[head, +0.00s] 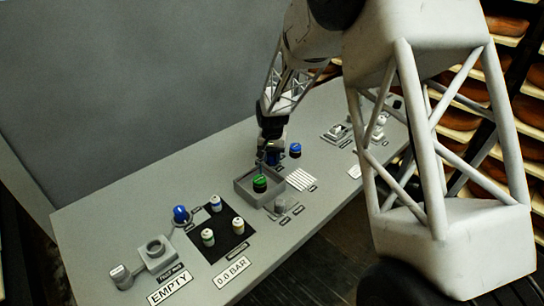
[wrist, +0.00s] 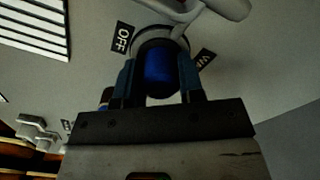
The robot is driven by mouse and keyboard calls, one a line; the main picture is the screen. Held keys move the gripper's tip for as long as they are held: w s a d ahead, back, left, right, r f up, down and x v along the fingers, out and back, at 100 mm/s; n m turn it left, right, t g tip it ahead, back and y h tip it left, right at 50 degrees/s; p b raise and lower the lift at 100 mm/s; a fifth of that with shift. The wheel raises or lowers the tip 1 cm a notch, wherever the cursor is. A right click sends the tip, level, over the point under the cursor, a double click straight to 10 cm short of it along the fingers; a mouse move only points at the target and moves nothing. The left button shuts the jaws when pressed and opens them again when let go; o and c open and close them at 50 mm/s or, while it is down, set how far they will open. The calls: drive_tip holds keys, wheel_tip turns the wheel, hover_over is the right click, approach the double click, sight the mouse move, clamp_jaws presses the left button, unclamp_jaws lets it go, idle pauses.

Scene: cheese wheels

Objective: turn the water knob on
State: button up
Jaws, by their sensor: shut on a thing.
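A blue knob (wrist: 159,72) with a dark round base stands between my gripper's fingers in the wrist view. My gripper (wrist: 160,82) is shut on it, one finger on each side. An OFF label (wrist: 122,38) lies at its upper left. A partly hidden label starting with "WA" (wrist: 205,59) lies at its right. I cannot tell which way the knob points. In the head view, my gripper (head: 270,150) is low over the console, behind the grey tray, and hides the knob it holds.
A grey pipe (wrist: 215,8) passes close beyond the held knob. The console (head: 120,205) carries a grey tray (head: 243,192) with a green-topped thing (head: 260,183), another blue knob (head: 295,148) to the right, and a blue knob (head: 181,214) at the front left.

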sight(272, 153)
drive_tip(key=n, duration=0.4)
drive_tip(key=shift+n, duration=2.2)
drive_tip(key=o, duration=0.9)
drive_tip(key=shift+r, duration=0.1)
drive_tip(key=shift+r, duration=3.85)
